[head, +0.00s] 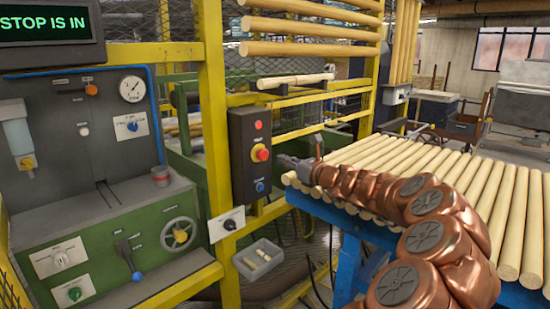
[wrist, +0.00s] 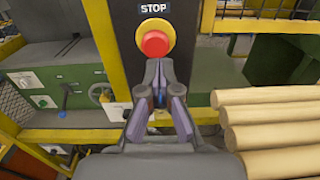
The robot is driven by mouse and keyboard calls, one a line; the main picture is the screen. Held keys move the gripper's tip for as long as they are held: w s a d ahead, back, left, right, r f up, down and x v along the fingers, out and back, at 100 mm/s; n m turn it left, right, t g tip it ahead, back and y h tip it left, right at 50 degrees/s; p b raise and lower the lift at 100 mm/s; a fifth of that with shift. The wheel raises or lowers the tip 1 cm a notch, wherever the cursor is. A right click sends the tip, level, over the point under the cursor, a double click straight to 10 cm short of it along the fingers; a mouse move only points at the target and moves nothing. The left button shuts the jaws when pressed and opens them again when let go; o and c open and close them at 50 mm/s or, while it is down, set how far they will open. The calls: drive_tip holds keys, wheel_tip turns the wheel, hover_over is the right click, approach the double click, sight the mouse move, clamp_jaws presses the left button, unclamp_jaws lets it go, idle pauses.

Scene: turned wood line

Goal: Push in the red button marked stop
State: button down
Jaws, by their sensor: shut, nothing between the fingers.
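The red stop button (head: 260,153) sits on a yellow surround on a dark control box fixed to the yellow post. In the wrist view the red button (wrist: 155,43) is under a plate reading STOP. My gripper (wrist: 158,62) is shut and empty, its fingertips just below the button in that picture; I cannot tell whether they touch it. In the head view my gripper (head: 284,162) is to the right of the button, with a visible gap in the picture. A display (head: 45,27) at the top left reads STOP IS IN.
A small red light (head: 258,126) and a blue knob (head: 260,187) are on the same box. A rack of wooden rods (head: 430,180) lies beneath my arm. A grey bin (head: 258,261) hangs below. A green machine (head: 100,220) stands at the left.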

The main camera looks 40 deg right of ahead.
drive_tip(key=s+b, duration=0.1)
drive_tip(key=s, duration=0.7)
drive_tip(key=shift+d, duration=0.4)
drive_tip(key=w+a+n+g+y, duration=0.1)
drive_tip(key=a+n+g+y, duration=0.65)
drive_tip(key=a, duration=1.35)
drive_tip(key=s+a+f+n+g, duration=0.1)
drive_tip(key=s+a+f+n, duration=0.1)
drive_tip(key=s+a+n, duration=0.3)
drive_tip(key=s+a+f+n+g+p, duration=0.1)
drive_tip(key=a+f+n+g, duration=0.15)
drive_tip(key=a, duration=0.45)
drive_tip(key=s+a+f+n+g, duration=0.1)
drive_tip(key=s+a+n, duration=0.2)
drive_tip(key=a+n, duration=0.2)
drive_tip(key=s+a+f+n+g+h+p, duration=0.1)
drive_tip(key=s+a+f+n+g+h, duration=0.1)
drive_tip(key=s+a+f+n, duration=0.3)
drive_tip(key=s+f+n+g+h, duration=0.2)
drive_tip(key=s, duration=0.5)
drive_tip(key=s+d+f+n+g+h, duration=0.1)
drive_tip(key=s+d+f+n+h, duration=0.1)
drive_tip(key=s, duration=0.5)
drive_tip(key=s+d+f+n+g+h+p, duration=0.1)
drive_tip(key=s+d+n+h, duration=0.3)
drive_tip(key=s, duration=0.4)
drive_tip(key=shift+d+f+n+g, duration=0.7)
drive_tip(key=shift+d+f+g, duration=0.05)
drive_tip(key=shift+d+g, duration=0.1)
